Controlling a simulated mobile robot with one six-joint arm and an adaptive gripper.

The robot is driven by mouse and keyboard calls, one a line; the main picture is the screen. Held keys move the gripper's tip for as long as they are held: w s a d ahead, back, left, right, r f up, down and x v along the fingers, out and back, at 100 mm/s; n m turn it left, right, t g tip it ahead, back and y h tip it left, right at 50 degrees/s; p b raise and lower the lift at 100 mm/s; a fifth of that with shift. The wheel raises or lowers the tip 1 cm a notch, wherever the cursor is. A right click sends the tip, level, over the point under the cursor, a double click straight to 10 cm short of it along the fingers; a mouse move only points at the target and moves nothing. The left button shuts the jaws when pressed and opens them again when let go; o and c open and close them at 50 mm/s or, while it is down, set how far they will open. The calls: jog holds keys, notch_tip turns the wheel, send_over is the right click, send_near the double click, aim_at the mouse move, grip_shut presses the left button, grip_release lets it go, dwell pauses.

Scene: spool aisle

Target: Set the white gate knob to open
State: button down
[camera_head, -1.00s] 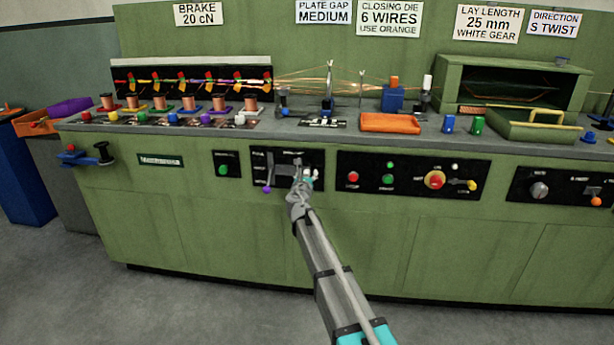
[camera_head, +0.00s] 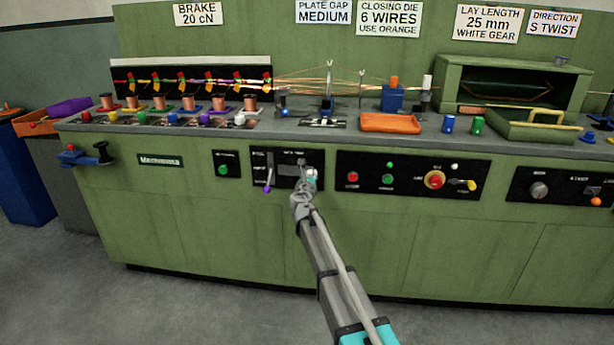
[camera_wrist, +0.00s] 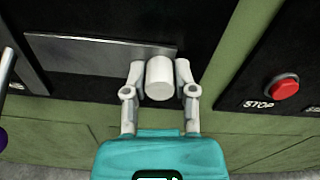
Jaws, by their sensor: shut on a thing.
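The white gate knob (camera_wrist: 160,78) is a short white cylinder on a dark panel, in the middle of the wrist view. My gripper (camera_wrist: 159,82) is around it, with one grey finger on its left side and one on its right, shut on it. In the head view my gripper (camera_head: 307,182) is at the right end of the black panel with the purple-tipped lever. There the knob is mostly hidden by the gripper. A grey metal plate (camera_wrist: 95,57) lies left of the knob in the wrist view. I cannot read the knob's labels.
A purple-tipped lever (camera_head: 268,180) hangs left of the knob. A red stop button (camera_wrist: 285,88) sits on the panel to the right. An orange tray (camera_head: 390,123) rests on the counter above. The floor in front of the green cabinet is clear.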

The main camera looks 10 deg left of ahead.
jog(key=shift+d, duration=0.8)
jog(key=shift+c, duration=2)
grip_release()
jog(key=shift+s, duration=0.2)
jog(key=s, duration=1.1)
jog(key=shift+s+a, duration=0.2)
jog(key=shift+s, duration=0.15)
